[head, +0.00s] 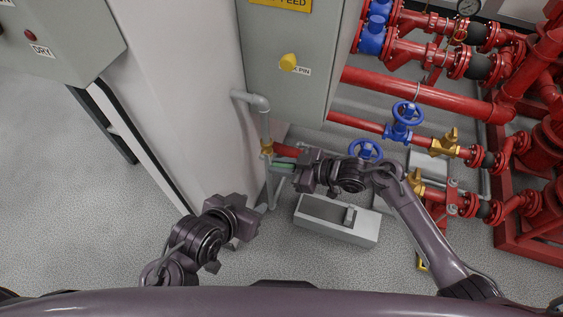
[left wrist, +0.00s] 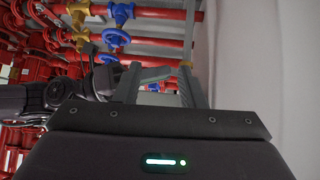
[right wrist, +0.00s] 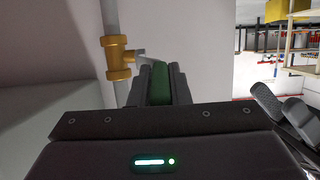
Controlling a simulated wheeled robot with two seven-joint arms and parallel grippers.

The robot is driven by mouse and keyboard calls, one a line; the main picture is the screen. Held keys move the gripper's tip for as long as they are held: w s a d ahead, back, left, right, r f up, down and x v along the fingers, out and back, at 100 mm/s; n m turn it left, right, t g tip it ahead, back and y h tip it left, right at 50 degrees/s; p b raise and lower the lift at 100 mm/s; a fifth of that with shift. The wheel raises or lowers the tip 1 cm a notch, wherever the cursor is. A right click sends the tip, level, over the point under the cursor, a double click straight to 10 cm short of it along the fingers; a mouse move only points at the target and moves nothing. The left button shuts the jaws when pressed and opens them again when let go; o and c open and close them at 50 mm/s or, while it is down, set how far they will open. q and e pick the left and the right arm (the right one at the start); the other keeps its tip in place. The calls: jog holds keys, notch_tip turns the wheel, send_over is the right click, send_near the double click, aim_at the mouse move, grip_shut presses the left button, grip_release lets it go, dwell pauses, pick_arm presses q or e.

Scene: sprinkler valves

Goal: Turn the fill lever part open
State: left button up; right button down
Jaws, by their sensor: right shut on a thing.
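The fill lever (right wrist: 160,85) has a green grip and joins a brass valve (right wrist: 120,62) on a grey vertical pipe. In the head view the lever (head: 283,165) sticks out to the right of the brass valve (head: 266,148), across the pipe. My right gripper (head: 292,172) is shut on the green grip, with one finger on each side of it in the right wrist view (right wrist: 160,84). My left gripper (head: 263,210) is lower and to the left, near the foot of the pipe. Its fingers stand apart in the left wrist view (left wrist: 163,85), with no held thing visible between them.
A grey cabinet (head: 290,110) with a yellow knob stands above the lever. A white wall (head: 185,110) is close on the left. A grey open box (head: 335,222) lies on the floor below my right gripper. Red pipes with blue handwheels (head: 404,118) fill the right.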

jog(key=shift+s+a+r+h+p, duration=0.1)
jog(key=shift+s+a+h+p, duration=0.15)
jog(key=shift+p, duration=0.2)
pick_arm(q)
jog(key=s+a+f+g+y, duration=0.1)
jog(key=s+a+f+g, duration=0.1)
jog(key=s+f+g, duration=0.1)
jog(key=shift+s+f, duration=0.5)
jog(key=shift+s, duration=0.7)
pick_arm(e)
jog(key=c, duration=1.4)
grip_release()
jog(key=shift+w, duration=0.1)
pick_arm(q)
jog(key=shift+a, duration=0.1)
